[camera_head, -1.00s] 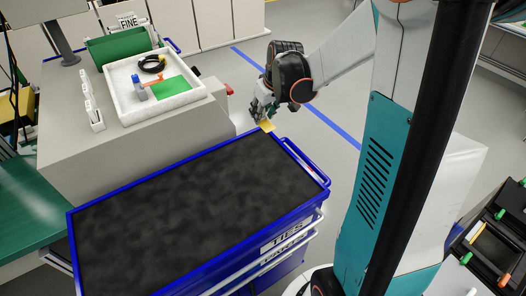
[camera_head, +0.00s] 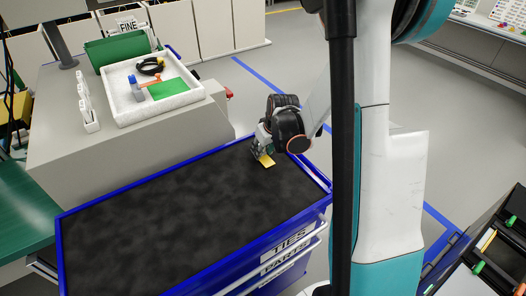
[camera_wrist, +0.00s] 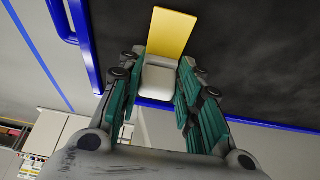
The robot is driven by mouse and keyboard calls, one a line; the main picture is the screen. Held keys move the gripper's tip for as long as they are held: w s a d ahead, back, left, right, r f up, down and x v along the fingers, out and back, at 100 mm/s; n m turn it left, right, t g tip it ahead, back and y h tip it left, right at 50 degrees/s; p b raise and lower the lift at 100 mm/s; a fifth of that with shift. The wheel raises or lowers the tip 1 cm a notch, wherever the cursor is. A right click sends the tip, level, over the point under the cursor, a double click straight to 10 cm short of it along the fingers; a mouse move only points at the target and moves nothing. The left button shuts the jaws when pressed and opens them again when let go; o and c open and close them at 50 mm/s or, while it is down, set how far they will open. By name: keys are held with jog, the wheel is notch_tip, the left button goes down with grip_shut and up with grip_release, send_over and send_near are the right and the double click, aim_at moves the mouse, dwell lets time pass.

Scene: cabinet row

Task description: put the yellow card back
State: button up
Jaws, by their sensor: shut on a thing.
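The yellow card (camera_head: 266,160) is a small flat rectangle in my gripper (camera_head: 259,152). In the head view it is over the far right part of the dark top of the blue cabinet (camera_head: 180,205). In the wrist view the card (camera_wrist: 172,31) sticks out past my gripper's fingertips (camera_wrist: 160,75), with the dark top behind it. The fingers are shut on its near end. I cannot tell whether the card touches the top.
A white tray (camera_head: 188,98) with a green sheet, a blue item and a black coil stands on the grey unit behind. Drawers below the top are labelled TIES (camera_head: 287,243) and PARTS. Dark bins with coloured handles (camera_head: 487,240) are at the right. The dark top is bare.

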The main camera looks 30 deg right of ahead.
jog(key=shift+f, duration=0.15)
jog(key=o, duration=1)
jog(key=shift+c, duration=0.2)
jog(key=shift+r, duration=0.3)
jog(key=p+v, duration=0.4)
jog(key=v, duration=0.7)
jog(key=shift+s+r, duration=0.2)
jog(key=shift+r, duration=0.15)
